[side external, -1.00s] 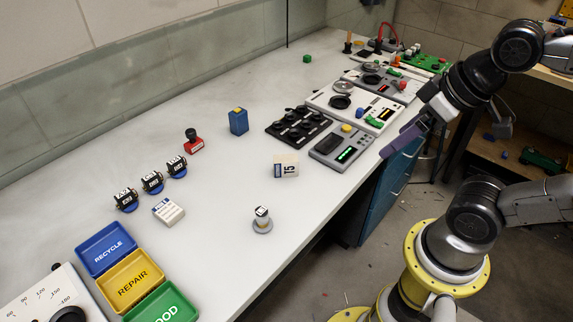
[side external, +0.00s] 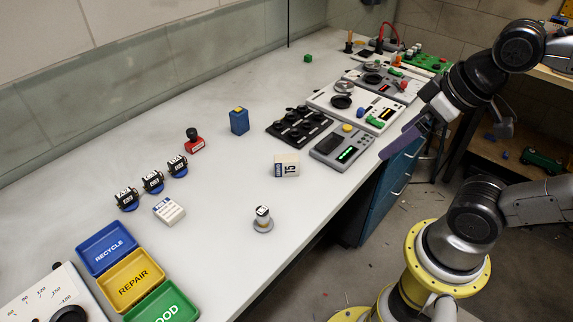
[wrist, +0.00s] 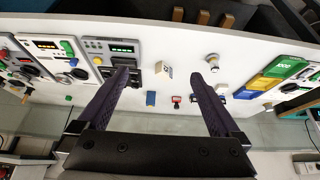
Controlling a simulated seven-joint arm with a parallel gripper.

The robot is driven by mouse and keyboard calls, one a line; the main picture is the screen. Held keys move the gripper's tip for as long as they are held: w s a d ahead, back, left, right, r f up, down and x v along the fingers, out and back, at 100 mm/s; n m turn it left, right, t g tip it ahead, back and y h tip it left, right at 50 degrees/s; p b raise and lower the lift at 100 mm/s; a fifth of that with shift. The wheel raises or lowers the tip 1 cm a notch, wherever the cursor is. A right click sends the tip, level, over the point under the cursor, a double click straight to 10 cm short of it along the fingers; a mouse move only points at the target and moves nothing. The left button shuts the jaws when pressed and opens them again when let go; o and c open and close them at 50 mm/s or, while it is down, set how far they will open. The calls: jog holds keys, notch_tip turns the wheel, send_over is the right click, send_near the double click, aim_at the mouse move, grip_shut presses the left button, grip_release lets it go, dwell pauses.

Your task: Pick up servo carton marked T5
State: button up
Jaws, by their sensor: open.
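The servo carton marked T5 (side external: 287,165) is a small cream box with a dark blue label band, standing on the white bench near its front edge. In the wrist view the carton (wrist: 167,73) lies between and beyond the two purple fingers. My gripper (side external: 386,154) is off the bench's front edge, to the right of the carton and apart from it. In the wrist view my gripper (wrist: 158,78) has its fingers wide apart with nothing between them at the tips.
A grey tester (side external: 343,146) stands right of the carton, and a black socket tray (side external: 298,127) behind. A small round-based part (side external: 263,219) stands in front-left. A white carton (side external: 168,210), a blue box (side external: 239,121), a red stamp (side external: 194,142) and the yellow bin (side external: 131,282) lie leftward.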

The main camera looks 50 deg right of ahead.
jog(key=w+r+m, duration=0.5)
jog(key=w, duration=0.1)
jog(key=m+g, duration=0.4)
jog(key=g, duration=0.2)
send_over(287, 158)
notch_tip(287, 158, down, 18)
jog(key=shift+s, duration=0.15)
jog(key=shift+w+f, duration=0.2)
jog(key=shift+f, duration=3.05)
